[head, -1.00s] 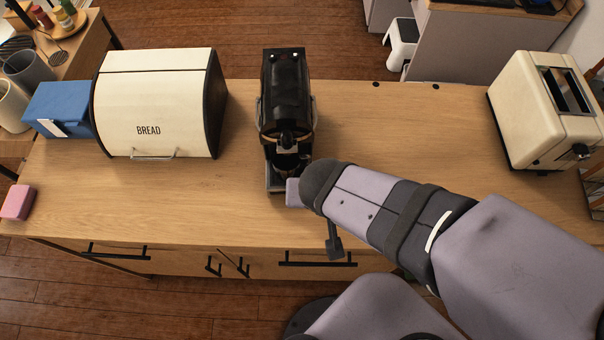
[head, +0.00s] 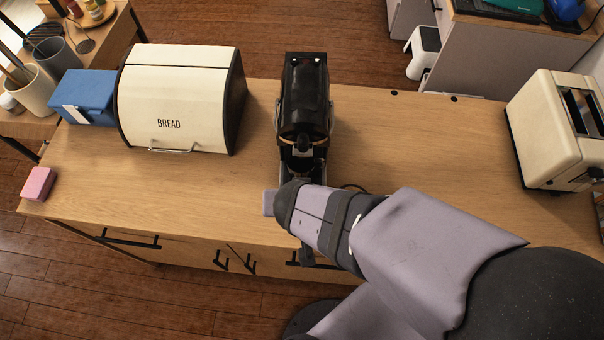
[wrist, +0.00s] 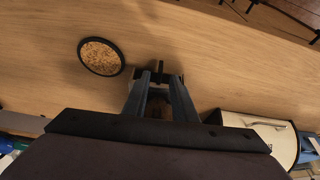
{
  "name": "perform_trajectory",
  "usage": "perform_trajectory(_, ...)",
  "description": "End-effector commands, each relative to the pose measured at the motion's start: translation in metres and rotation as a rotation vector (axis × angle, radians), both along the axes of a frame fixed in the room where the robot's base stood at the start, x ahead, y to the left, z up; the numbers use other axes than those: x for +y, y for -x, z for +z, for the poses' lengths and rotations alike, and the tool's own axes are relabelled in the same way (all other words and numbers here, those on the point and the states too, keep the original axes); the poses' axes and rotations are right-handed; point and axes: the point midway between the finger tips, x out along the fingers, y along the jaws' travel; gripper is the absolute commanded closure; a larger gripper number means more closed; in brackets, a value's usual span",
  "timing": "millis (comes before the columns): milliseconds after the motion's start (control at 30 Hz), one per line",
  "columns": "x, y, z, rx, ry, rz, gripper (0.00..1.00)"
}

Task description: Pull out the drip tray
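The black coffee machine (head: 304,105) stands upright in the middle of the counter in the head view. Its lower front, where the drip tray sits, is mostly covered by my arm. In the wrist view, my gripper's (wrist: 161,78) two grey-blue fingers stand apart with a gap between them. A small black bar-like part (wrist: 162,70) shows at the fingertips; it may belong to the drip tray, but I cannot tell. Whether the fingers press on anything is not clear.
A round cork trivet with a black rim (wrist: 100,56) lies on the counter beside the gripper. A cream bread bin (head: 180,100) stands left of the machine, a toaster (head: 555,130) far right. A pink sponge (head: 38,184) lies at the left front. Counter between is clear.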

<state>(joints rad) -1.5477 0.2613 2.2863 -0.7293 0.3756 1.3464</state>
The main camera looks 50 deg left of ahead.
Motion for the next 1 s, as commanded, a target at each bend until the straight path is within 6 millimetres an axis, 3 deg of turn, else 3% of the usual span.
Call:
perform_trajectory(200, 0.006, -0.006, -0.020, 0.000, 0.000, -0.002, 0.75)
perform_trajectory(600, 0.008, -0.007, -0.025, 0.000, -0.002, -0.001, 0.75)
perform_trajectory(633, 0.008, -0.007, -0.025, 0.000, -0.002, -0.001, 0.77)
perform_trajectory(733, 0.008, -0.007, -0.025, 0.000, -0.002, -0.001, 1.00)
perform_trajectory(1000, 0.008, -0.007, -0.025, 0.000, -0.002, -0.001, 1.00)
